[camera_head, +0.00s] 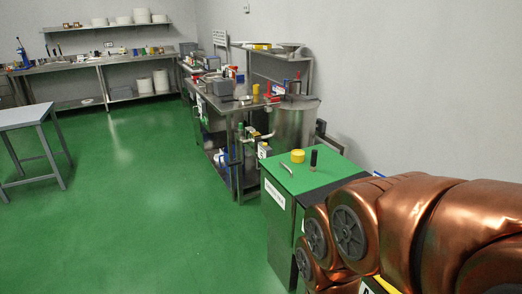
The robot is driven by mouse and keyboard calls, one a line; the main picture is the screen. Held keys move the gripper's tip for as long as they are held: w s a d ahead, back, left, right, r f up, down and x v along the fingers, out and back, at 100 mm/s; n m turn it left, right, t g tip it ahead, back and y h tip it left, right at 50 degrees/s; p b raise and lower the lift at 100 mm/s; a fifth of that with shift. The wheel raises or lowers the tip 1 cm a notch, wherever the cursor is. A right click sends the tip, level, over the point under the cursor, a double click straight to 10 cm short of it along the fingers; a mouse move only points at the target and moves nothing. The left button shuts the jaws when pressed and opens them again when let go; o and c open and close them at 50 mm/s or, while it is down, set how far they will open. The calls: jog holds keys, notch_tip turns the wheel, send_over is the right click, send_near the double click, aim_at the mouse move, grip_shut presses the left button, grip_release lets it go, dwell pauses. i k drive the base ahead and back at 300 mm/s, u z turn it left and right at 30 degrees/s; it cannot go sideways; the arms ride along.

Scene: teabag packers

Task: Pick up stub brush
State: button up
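I cannot tell for certain which thing is the stub brush. On the green top of a cabinet (308,180) at centre right stand a short dark cylinder (314,157) and a low yellow round thing (297,156), side by side. A small silvery thing (289,170) lies at the left of that top, near its edge. All are too small to make out in detail. My copper-coloured arm fills the lower right and hides the near part of the cabinet. My gripper is not in view.
Behind the cabinet stand a steel drum (295,124) and a cluttered steel bench (230,103). A grey table (25,115) stands at left, and shelves with white stacks line the back wall. The green floor (150,200) between is clear.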

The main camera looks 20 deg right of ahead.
aim_at(314, 152)
jog(key=u, duration=0.1)
jog(key=i, duration=1.8)
jog(key=z, duration=0.3)
